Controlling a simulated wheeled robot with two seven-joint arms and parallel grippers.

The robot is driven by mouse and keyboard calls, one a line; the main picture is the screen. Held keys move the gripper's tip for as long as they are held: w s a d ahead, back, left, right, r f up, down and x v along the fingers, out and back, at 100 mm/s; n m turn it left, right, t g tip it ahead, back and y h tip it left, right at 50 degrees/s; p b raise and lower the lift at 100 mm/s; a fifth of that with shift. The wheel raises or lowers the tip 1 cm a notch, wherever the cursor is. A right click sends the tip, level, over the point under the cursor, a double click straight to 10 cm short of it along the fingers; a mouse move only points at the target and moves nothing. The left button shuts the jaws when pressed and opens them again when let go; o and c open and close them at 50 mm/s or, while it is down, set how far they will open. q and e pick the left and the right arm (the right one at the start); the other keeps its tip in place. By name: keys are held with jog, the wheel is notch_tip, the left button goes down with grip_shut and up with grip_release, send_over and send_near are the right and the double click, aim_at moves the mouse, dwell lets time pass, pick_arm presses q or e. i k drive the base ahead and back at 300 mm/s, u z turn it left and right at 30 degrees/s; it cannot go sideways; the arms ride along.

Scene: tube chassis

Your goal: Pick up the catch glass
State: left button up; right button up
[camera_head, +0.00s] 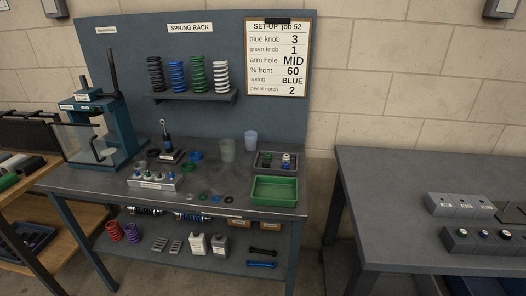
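Two translucent cups stand upright toward the back right of the blue-grey workbench (215,190). One is a greyish glass (227,150); the other is a paler, bluish cup (251,140) a little to its right and farther back. I see no label on either, so I cannot tell which is the catch glass. Both look empty, though they are small in the view. Neither of my grippers shows in the head view.
A blue press (98,125) stands at the left. A spring shelf (194,97) is behind. A second table (400,190) stands right, across a gap.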

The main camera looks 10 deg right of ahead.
aim_at(228, 149)
jog(key=z, duration=0.5)
jog(key=k, duration=0.6)
jog(key=z, duration=0.9)
jog(key=i, duration=1.15)
jog(key=u, duration=0.65)
